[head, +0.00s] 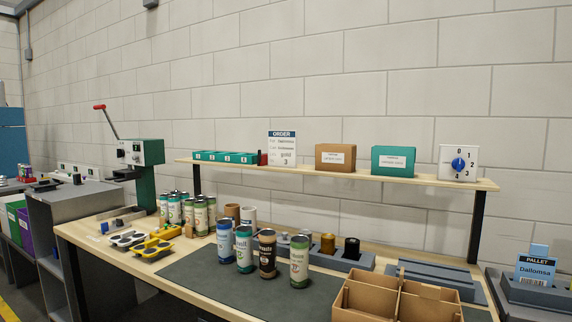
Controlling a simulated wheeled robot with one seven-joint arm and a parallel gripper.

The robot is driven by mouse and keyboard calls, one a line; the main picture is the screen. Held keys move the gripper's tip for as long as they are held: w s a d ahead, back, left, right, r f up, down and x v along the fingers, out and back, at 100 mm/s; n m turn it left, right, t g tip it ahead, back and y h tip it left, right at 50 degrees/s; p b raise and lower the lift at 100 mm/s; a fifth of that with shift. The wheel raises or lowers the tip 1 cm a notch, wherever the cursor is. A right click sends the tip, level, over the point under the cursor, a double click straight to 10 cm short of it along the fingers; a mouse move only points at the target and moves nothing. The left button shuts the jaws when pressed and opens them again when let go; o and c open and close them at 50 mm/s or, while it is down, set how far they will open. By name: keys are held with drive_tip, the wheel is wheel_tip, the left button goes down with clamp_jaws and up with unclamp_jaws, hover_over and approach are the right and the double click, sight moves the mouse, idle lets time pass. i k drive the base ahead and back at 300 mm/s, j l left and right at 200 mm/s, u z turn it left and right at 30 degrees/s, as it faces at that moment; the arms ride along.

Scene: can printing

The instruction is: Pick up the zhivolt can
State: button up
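A front row of cans stands upright on the dark mat (190,272). From left to right they are a blue can (225,241), a teal can (244,248), a black can (267,254) and a green can (299,262). Their labels are too small to read surely, so I cannot tell which one is the zhivolt can. A cluster of green-and-cream cans (200,217) stands behind to the left, partly hiding one another. My gripper is not in view.
A divided cardboard box (365,298) stands at the front right. Grey holders (350,262) hold dark and gold cylinders behind the cans. Yellow-and-black tools (151,249) lie at left, near a green press (143,170). A raised shelf (440,181) spans the back. The mat's left part is clear.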

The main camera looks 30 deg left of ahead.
sight(244, 234)
drive_tip(key=u, duration=1.45)
drive_tip(key=i+j+z, duration=0.1)
drive_tip(key=j, duration=0.25)
drive_tip(key=i+j+z, duration=0.1)
drive_tip(key=i+j, duration=0.25)
drive_tip(key=i+j+z, duration=0.1)
drive_tip(key=j, duration=0.25)
drive_tip(key=i+j+z, duration=0.1)
drive_tip(key=i+j, duration=0.15)
drive_tip(key=j, duration=0.15)
drive_tip(key=i+j+z, duration=0.1)
drive_tip(key=j, duration=0.3)
drive_tip(key=i+j+z, duration=0.1)
drive_tip(key=i+j, duration=0.15)
drive_tip(key=j, duration=0.15)
drive_tip(key=i+j+z, duration=0.1)
drive_tip(key=j, duration=0.35)
drive_tip(key=i+j+z, duration=0.1)
drive_tip(key=j, duration=0.3)
drive_tip(key=i, duration=0.05)
